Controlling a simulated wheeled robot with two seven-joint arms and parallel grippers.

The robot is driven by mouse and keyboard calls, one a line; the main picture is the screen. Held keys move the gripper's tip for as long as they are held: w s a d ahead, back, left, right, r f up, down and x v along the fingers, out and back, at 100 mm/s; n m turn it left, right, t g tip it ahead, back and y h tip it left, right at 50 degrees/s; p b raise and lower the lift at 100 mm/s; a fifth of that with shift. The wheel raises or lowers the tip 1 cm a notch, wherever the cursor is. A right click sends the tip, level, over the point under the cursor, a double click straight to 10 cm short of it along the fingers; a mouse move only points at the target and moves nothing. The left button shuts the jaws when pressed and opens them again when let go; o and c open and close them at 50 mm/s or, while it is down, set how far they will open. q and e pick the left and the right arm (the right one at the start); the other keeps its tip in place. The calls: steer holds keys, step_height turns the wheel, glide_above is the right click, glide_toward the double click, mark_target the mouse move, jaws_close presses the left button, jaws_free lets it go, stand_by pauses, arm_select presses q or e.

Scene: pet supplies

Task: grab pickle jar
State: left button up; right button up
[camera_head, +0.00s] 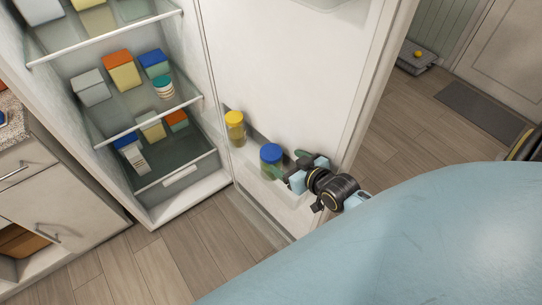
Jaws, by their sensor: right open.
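A jar with a blue lid (270,160) stands in the lower bin of the open fridge door, and it looks greenish below the lid. A second jar with a yellow lid (235,128) stands farther left in the same door. Which one holds pickles I cannot read. My right gripper (286,172) is open just to the right of the blue-lidded jar, its fingers pointing left toward it. Whether a finger touches the jar I cannot tell. My left gripper is not in view.
The fridge door (290,70) stands open beside shelves holding several boxes and a teal-lidded tub (163,88). A clear drawer (178,172) sits at the bottom. A cabinet (50,200) is at left.

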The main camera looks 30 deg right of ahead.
mark_target(272, 153)
steer(key=b+x, duration=0.1)
steer(key=x, duration=0.8)
steer(key=shift+a+r, duration=0.2)
steer(key=shift+r, duration=0.1)
steer(key=c, duration=1.4)
